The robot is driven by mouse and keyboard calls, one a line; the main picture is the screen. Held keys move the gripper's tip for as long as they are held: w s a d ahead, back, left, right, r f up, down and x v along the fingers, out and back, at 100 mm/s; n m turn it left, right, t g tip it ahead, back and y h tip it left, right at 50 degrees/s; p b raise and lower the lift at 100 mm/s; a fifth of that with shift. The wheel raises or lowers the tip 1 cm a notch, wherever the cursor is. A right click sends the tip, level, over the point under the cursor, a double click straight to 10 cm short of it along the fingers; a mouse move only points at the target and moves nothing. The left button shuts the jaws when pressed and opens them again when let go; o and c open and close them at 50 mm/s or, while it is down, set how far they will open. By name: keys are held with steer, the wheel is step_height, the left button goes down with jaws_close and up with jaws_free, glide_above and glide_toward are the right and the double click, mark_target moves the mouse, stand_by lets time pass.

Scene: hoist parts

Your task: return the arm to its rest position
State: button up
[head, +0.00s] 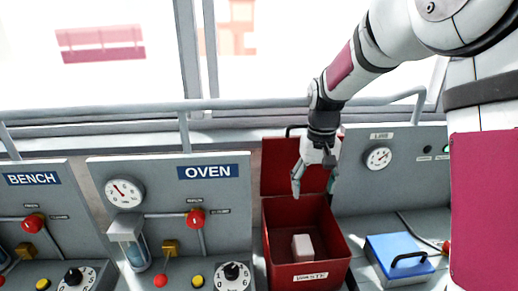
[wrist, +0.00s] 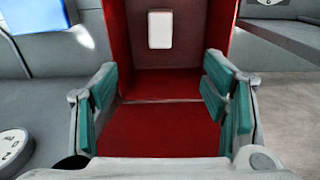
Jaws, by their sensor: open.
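My gripper (head: 313,180) is open and empty above the back part of the red waste bin (head: 318,274), in front of its raised lid (head: 280,170). In the wrist view, the teal-padded fingers (wrist: 162,100) stand wide apart with nothing between them. My white arm comes in from the upper right of the head view and bends down to the gripper. A pale block (head: 303,248) lies inside the bin, apart from the fingers; it also shows in the wrist view (wrist: 160,30).
The oven panel (head: 165,205) with knobs and a gauge stands left of the bin, the bench panel (head: 35,215) further left. A blue box with a black handle (head: 392,255) sits right of the bin, below a gauge (head: 378,158). A grey rail (head: 240,104) runs behind.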

steer(key=s+r+t, duration=0.3)
steer(key=s+r, duration=0.8)
steer(key=s, duration=0.1)
steer(key=s+r+t, duration=0.1)
steer(key=s+t, duration=0.1)
steer(key=s, duration=1.2)
steer(key=shift+s+r, duration=0.4)
steer(key=shift+c, duration=0.6)
